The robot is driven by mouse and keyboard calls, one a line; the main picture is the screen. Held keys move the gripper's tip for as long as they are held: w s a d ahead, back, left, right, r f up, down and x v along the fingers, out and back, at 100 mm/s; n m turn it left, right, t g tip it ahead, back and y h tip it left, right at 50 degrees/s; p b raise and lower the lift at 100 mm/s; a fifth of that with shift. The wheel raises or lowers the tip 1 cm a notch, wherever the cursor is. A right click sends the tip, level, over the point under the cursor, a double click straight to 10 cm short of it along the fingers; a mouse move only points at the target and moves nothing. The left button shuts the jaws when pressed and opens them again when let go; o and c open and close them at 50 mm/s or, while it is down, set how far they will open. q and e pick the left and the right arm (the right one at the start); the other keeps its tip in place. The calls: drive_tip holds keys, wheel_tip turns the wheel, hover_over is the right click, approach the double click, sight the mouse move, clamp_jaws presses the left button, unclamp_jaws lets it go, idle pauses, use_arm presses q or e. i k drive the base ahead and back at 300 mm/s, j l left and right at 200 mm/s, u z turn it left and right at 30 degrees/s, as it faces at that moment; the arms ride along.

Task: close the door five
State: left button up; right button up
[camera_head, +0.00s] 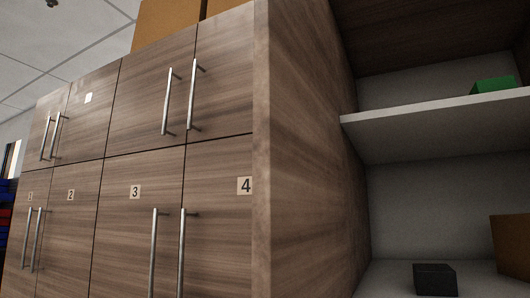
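No number five shows on any door. A tall wood-grain panel (305,150) stands edge-on toward me, just right of the door marked 4 (222,230). It looks like a door swung open, with its front edge toward me, but I cannot tell this for sure from a cabinet side wall. Right of it an open cabinet compartment shows, with a white shelf (440,125). No handle shows on the panel. Neither of my grippers is in view.
Closed doors marked 1, 2 and 3 (130,235) with vertical metal handles fill the left. A green box (493,86) lies on the shelf. A black box (435,280) and a brown box (511,245) are below. Cardboard boxes (165,22) stand on top.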

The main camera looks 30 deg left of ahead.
sight(299, 237)
drive_tip(key=j+z, duration=0.1)
drive_tip(key=j, duration=0.35)
drive_tip(key=k+j+z, duration=0.1)
drive_tip(key=j, duration=0.3)
drive_tip(key=k+j+z, duration=0.1)
drive_tip(key=j, duration=0.35)
